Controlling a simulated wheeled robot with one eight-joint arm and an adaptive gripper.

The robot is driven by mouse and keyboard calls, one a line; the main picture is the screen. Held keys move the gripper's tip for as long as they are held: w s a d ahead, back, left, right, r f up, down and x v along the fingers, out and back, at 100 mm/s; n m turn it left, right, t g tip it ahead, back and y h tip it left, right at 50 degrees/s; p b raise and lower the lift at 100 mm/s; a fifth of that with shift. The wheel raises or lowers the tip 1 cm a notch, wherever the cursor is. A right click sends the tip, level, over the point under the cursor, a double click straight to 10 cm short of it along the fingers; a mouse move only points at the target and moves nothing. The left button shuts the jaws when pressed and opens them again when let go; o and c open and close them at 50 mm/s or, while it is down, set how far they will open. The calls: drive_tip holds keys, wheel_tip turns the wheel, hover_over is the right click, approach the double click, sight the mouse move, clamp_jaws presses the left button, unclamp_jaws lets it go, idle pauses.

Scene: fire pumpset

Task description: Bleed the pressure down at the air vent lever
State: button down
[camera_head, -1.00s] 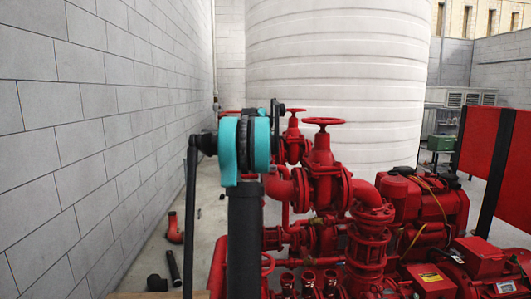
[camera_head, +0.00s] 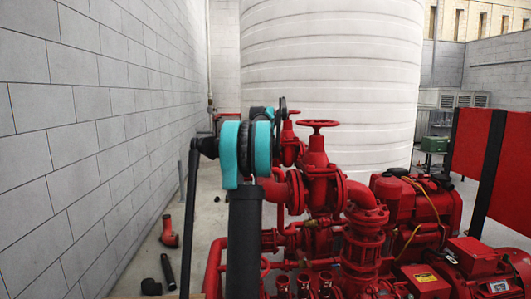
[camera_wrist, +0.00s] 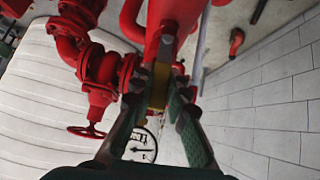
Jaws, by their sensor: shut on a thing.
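In the wrist view, my gripper (camera_wrist: 157,92) has its two fingers closed around a yellow piece (camera_wrist: 160,84), which looks like the vent lever; its shape is mostly hidden between the fingertips. The piece lies against a thick red pipe (camera_wrist: 172,25). A round black-rimmed gauge (camera_wrist: 143,146) with a pale face shows just behind the fingers, partly covered; its reading is not legible. In the head view, my own arm hides the gripper and the lever.
Red valves with handwheels (camera_head: 318,124) and a red pump set (camera_head: 410,215) stand close to the right of my arm. A white tank (camera_head: 332,60) is behind. A grey block wall (camera_head: 90,130) runs along the left. A red elbow (camera_head: 168,231) and black pipe pieces lie on the floor.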

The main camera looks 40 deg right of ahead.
drive_tip(key=c, duration=1.5)
unclamp_jaws()
drive_tip(key=shift+d, duration=0.1)
drive_tip(key=shift+o, duration=0.2)
drive_tip(key=shift+r, duration=0.1)
drive_tip(key=v, duration=1.2)
drive_tip(key=shift+s, duration=0.1)
drive_tip(key=s+a+f+n+y, duration=0.1)
drive_tip(key=s+a+f+y, duration=0.1)
drive_tip(key=a+f, duration=1.05)
drive_tip(key=s+a+f+n+y, duration=0.15)
drive_tip(key=a+f, duration=0.65)
drive_tip(key=a, duration=0.9)
drive_tip(key=s+a+f+n+g+y, duration=0.1)
drive_tip(key=s+a+f, duration=0.9)
drive_tip(key=s+f, duration=0.2)
drive_tip(key=s+a+f+n+g, duration=0.2)
drive_tip(key=s+a+f, duration=0.9)
drive_tip(key=s, duration=0.4)
drive_tip(key=shift+f+y, duration=0.35)
drive_tip(key=shift+f, duration=0.3)
